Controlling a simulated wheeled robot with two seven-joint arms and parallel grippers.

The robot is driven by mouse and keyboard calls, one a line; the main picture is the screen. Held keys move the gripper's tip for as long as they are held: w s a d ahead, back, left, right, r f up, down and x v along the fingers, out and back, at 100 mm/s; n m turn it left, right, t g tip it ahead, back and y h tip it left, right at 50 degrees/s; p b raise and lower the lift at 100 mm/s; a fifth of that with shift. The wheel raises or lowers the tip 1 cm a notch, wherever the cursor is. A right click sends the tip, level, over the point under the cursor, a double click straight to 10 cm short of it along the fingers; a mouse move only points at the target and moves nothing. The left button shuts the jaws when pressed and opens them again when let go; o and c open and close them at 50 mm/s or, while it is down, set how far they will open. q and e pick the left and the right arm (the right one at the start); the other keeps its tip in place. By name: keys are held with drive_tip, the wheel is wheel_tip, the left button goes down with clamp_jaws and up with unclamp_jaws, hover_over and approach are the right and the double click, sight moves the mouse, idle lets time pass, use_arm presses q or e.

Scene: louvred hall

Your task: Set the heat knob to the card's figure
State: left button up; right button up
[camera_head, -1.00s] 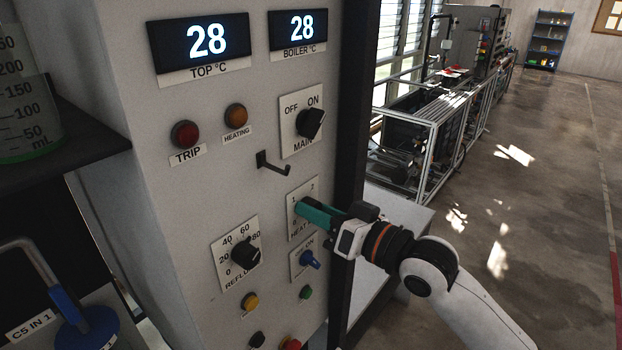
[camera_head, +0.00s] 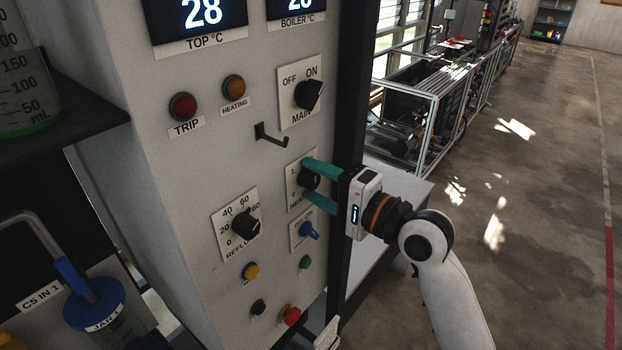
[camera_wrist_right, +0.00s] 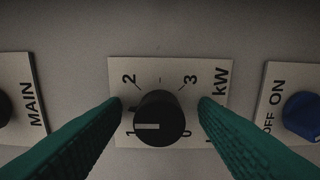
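The heat knob (camera_head: 309,179) is a round black knob on a white scale plate on the grey panel. In the right wrist view the knob (camera_wrist_right: 158,120) has a white line pointing left, close to the figure 1; 0, 2, 3 and "kW" also show. My right gripper (camera_head: 321,184) has two teal fingers spread above and below the knob. In the wrist view the right gripper (camera_wrist_right: 160,108) has a visible gap between each finger and the knob. No card with a figure can be made out. My left gripper is not in view.
The main switch (camera_head: 308,95) and a metal hook (camera_head: 271,137) are above the heat knob. The reflux knob (camera_head: 245,224) is at its left, and a blue switch (camera_head: 309,231) is just below. A jar (camera_head: 100,308) stands at lower left.

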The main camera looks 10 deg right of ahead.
drive_tip(key=v, duration=0.7)
idle(0.4)
